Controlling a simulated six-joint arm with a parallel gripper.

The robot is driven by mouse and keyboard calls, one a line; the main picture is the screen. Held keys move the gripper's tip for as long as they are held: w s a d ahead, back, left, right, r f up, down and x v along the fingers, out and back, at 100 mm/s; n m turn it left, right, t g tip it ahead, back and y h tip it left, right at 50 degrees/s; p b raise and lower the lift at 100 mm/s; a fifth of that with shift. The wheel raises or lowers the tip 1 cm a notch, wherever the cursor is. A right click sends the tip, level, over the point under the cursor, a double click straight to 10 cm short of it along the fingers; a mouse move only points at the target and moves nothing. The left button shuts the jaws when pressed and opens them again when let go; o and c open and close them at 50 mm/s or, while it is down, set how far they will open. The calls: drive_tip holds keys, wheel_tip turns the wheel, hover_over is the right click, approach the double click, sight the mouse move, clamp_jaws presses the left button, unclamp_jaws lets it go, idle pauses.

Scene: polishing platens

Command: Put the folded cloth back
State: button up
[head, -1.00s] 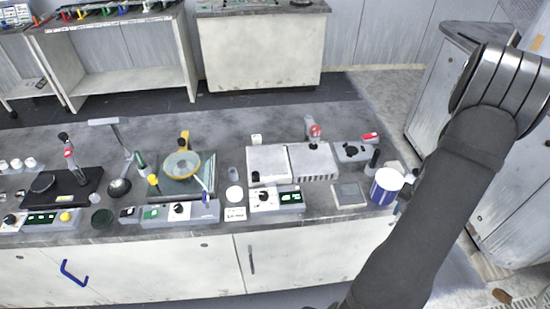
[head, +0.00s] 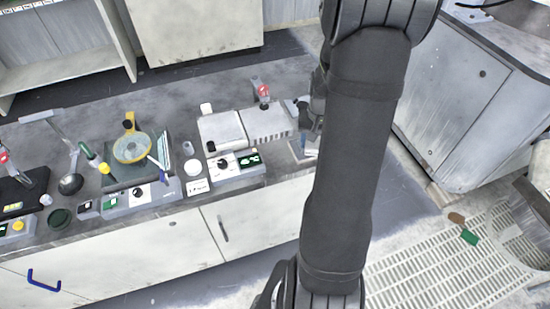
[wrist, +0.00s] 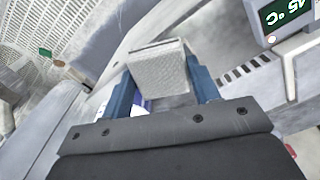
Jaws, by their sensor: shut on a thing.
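The folded cloth (wrist: 158,72) is a pale grey, woven-looking block in the wrist view. My gripper (wrist: 162,80) is shut on it, with one blue finger on each side. The cloth's near end and underside are partly hidden by the gripper. In the head view my gripper (head: 312,118) is mostly hidden behind my arm, over the right end of the bench. The cloth cannot be made out clearly there. A shallow grey tray (head: 297,153) lies at the bench's front edge just below the gripper, partly covered by my arm.
A white two-part unit (head: 222,130) with a red-topped part (head: 264,93) stands left of the gripper. A control box with a green display (head: 235,165) is in front of it. A yellow-ringed platen (head: 132,147) stands further left. A slatted floor grating (head: 430,260) lies right of the bench.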

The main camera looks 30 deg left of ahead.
drive_tip(key=shift+s+a+r, duration=0.2)
drive_tip(key=shift+s+a, duration=0.1)
drive_tip(key=shift+a, duration=0.15)
drive_tip(key=a+f, duration=0.2)
drive_tip(key=a, duration=0.2)
drive_tip(key=a+f, duration=0.2)
drive_tip(key=a, duration=0.1)
drive_tip(key=a+f, duration=0.3)
drive_tip(key=a, duration=0.1)
drive_tip(key=shift+s+a, duration=0.3)
drive_tip(key=shift+a, duration=0.05)
drive_tip(key=shift+f, duration=1.95)
drive_tip(key=o, duration=0.9)
drive_tip(key=shift+f, duration=0.15)
wheel_tip(320, 180, up, 12)
drive_tip(key=shift+r, duration=0.2)
